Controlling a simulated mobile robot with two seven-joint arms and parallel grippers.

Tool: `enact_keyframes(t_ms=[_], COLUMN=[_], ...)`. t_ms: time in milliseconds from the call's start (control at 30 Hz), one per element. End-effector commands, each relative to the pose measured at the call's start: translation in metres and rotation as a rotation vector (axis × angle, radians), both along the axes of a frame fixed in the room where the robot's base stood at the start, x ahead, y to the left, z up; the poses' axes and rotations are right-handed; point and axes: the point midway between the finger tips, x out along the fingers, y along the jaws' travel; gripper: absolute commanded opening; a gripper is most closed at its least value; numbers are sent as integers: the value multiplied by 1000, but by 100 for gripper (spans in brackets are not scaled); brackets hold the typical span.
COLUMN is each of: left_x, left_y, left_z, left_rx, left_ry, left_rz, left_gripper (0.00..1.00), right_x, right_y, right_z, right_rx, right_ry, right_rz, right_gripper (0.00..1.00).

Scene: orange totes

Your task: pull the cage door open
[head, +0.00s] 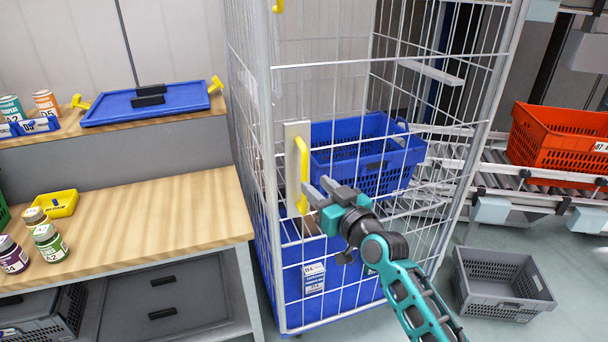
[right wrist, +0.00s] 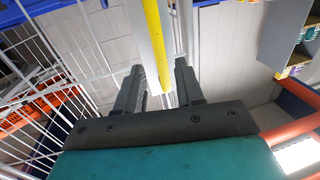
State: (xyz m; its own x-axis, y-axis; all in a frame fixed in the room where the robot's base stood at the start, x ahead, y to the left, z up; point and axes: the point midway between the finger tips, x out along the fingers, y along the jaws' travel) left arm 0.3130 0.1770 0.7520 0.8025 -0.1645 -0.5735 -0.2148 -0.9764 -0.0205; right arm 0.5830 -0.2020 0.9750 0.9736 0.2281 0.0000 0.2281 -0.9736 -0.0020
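The wire mesh cage door (head: 345,258) is the front of the tall roll cage and looks shut against its frame. Its upright yellow handle (head: 302,172) sits on a pale plate at the door's left side. My right gripper (head: 316,187) is just right of the handle, its fingers pointing at it. In the right wrist view the fingers (right wrist: 158,75) are apart, and the yellow handle (right wrist: 154,40) lines up with the gap between them. Whether they touch it I cannot tell. My left gripper is not in view.
Blue crates (head: 365,150) show inside the cage. A wooden workbench (head: 150,205) stands close on the left, with cans and a blue lid (head: 145,105). A grey crate (head: 503,285) lies on the floor at right. An orange tote (head: 555,140) sits on the roller conveyor.

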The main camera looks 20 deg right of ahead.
Motion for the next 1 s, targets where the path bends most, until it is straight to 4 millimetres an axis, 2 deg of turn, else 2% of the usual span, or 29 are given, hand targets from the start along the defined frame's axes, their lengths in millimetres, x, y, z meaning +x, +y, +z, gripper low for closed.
enact_keyframes(t_ms=[100,300,500,767,1000], left_x=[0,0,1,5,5], left_y=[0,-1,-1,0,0], left_z=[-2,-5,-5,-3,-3], left_rx=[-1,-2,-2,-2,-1], left_ry=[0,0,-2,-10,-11], left_rz=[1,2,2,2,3], left_gripper=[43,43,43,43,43], right_x=[23,49,60,60,60], right_y=[6,12,15,15,15], right_z=[0,0,0,0,0], right_rx=[1,0,0,0,0], right_ry=[-2,-2,0,0,0], right_rz=[1,0,1,1,0], right_gripper=[37,37,37,37,16])
